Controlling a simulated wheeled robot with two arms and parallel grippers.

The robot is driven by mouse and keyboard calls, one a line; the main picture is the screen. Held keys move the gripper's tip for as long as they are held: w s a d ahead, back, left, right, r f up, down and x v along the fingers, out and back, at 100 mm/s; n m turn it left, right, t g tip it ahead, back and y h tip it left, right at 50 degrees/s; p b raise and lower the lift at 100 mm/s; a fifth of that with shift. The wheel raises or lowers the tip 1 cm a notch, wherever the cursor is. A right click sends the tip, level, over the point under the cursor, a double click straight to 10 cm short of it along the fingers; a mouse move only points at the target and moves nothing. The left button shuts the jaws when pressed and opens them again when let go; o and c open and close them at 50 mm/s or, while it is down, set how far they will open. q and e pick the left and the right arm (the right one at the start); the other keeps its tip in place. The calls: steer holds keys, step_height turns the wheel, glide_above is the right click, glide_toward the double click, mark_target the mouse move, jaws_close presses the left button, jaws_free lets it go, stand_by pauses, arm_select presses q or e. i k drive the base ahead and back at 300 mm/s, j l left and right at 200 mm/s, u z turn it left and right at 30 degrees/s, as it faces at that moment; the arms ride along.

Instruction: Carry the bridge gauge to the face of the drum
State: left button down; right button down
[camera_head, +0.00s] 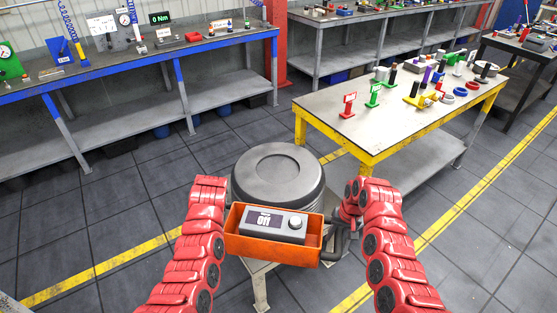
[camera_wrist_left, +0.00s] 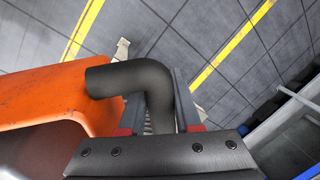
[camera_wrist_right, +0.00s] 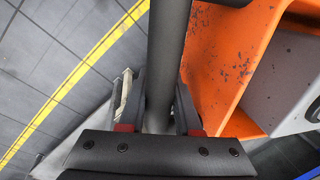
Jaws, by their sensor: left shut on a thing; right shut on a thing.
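The bridge gauge (camera_head: 240,246) is an orange frame with a grey box on it; the box has a knob and a display reading "Off". In the head view it is in front of the dark grey round drum (camera_head: 278,172), covering its lower front. I cannot tell whether they touch. My left gripper (camera_wrist_left: 160,108) is shut on the black bent handle (camera_wrist_left: 130,78) at one end of the gauge; in the head view my arm hides this grip. My right gripper (camera_wrist_right: 158,100) is shut on the other black handle (camera_wrist_right: 168,45), beside the orange frame.
The drum is above a pale stand (camera_head: 260,290). A yellow-edged table (camera_head: 345,130) with several small coloured parts stands behind at right. A blue-edged bench (camera_head: 130,68) runs along the left wall. Grey tiled floor with yellow lines is clear at left.

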mark_target(277, 168)
steer(key=i, duration=1.35)
